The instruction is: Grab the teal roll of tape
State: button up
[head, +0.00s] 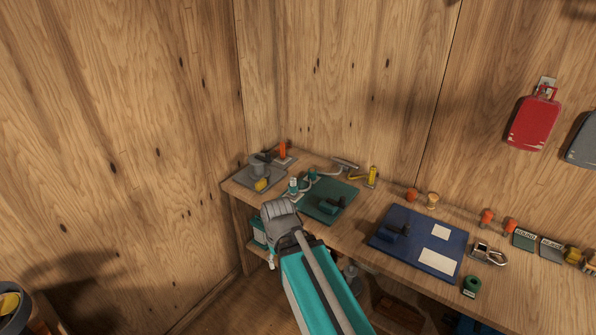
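A small green-teal roll (471,286) with a dark hole in its middle stands near the front edge of the wooden workbench, right of the blue mat. It looks like the roll of tape. Nothing touches it in the head view. My arm rises from the bottom centre of the picture, with a rounded grey joint at its top, left of the roll. My gripper's fingers cannot be made out in this view.
A blue mat (450,257) and a teal mat (340,204), each bearing a dark tool, lie on the workbench (354,229). A metal clasp-like item (488,254) is close behind the roll. Several small orange and yellow items stand along the wall.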

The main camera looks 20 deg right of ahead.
aim_at(312, 173)
jog(key=z, duration=0.1)
jog(key=i, duration=0.9)
jog(key=z, duration=0.6)
